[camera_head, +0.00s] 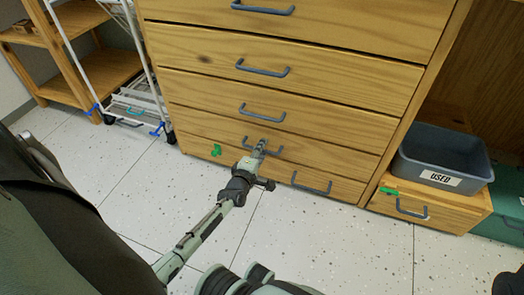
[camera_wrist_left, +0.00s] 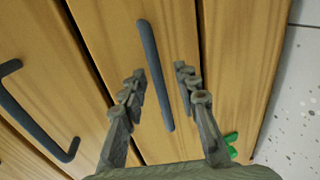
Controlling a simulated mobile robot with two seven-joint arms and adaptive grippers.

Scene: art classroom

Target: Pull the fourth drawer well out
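The wooden drawer cabinet (camera_head: 330,77) fills the upper middle of the head view. Its second-lowest drawer (camera_head: 325,158), fourth among the visible handles from the top, looks shut. That drawer's grey-blue bar handle (camera_head: 277,150) is partly hidden by my left gripper (camera_head: 260,150). In the left wrist view the handle (camera_wrist_left: 155,75) runs between the two fingers of my left gripper (camera_wrist_left: 160,76). The fingers are open, with a gap on each side of the bar. I cannot tell how deep the bar sits between them. My right gripper is not in view.
The bottom drawer (camera_head: 343,187) has its handle further right. Green pieces (camera_head: 217,150) stick out at the cabinet's lower left. A white wire cart (camera_head: 135,100) stands left. A grey bin marked USED (camera_head: 440,155) sits on a low drawer unit at right. The tiled floor (camera_head: 340,235) in front is clear.

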